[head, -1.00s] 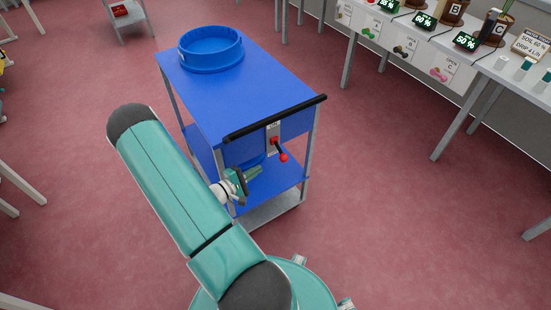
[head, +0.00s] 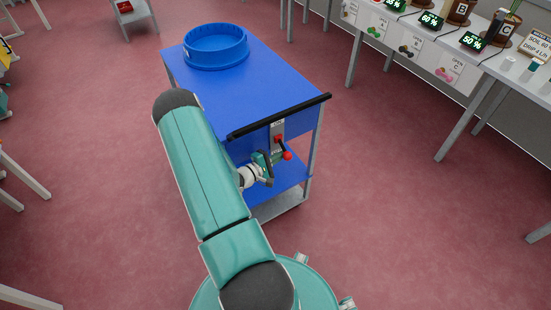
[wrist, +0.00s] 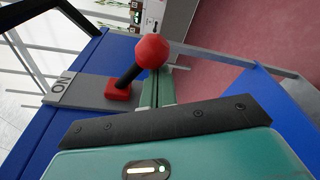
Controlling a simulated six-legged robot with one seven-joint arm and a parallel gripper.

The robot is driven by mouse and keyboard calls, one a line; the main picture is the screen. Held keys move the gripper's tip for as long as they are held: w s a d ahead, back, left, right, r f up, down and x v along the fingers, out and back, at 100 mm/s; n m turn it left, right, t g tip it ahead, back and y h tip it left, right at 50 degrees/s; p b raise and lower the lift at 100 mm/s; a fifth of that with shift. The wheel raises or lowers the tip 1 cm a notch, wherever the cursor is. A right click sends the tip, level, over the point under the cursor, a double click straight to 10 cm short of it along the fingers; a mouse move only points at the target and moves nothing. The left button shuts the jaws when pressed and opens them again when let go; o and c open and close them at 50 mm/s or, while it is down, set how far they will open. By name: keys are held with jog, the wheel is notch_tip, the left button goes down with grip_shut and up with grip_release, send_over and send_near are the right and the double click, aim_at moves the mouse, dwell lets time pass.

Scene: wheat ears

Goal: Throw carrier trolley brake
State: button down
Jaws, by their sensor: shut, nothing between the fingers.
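The blue carrier trolley (head: 235,105) stands ahead of me. On its near side, below the black handle bar (head: 280,116), a grey plate carries the brake lever, with a red ball knob (head: 287,155) pointing down and outward. In the wrist view the red knob (wrist: 151,51) sits on a black shaft from a red base, and the plate (wrist: 72,90) reads "ON" at its end. My gripper (head: 278,160) is shut and empty beside the lever. In the wrist view its green fingers (wrist: 159,88) lie close by the knob; I cannot tell whether they touch.
A blue round rim (head: 215,47) sits on the trolley top. The trolley has a lower blue shelf (head: 291,174). A white table (head: 480,75) with pots and green displays stands at the right. Red floor between is clear.

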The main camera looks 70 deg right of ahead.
jog(key=shift+s+a+r+n, duration=0.15)
jog(key=shift+a+r+n, duration=0.1)
jog(key=shift+n, duration=0.45)
dwell(0.3)
jog(key=r+n, duration=0.1)
jog(key=n, duration=0.1)
jog(key=s+r+n+y, duration=0.1)
jog(key=r+n, duration=0.1)
jog(key=n, duration=0.1)
jog(key=a+r+n+g+y, duration=0.1)
jog(key=r+n, duration=0.1)
jog(key=n, duration=0.1)
jog(key=shift+s+r, duration=0.1)
jog(key=shift+s, duration=0.1)
dwell(0.3)
jog(key=shift+r, duration=0.1)
dwell(0.6)
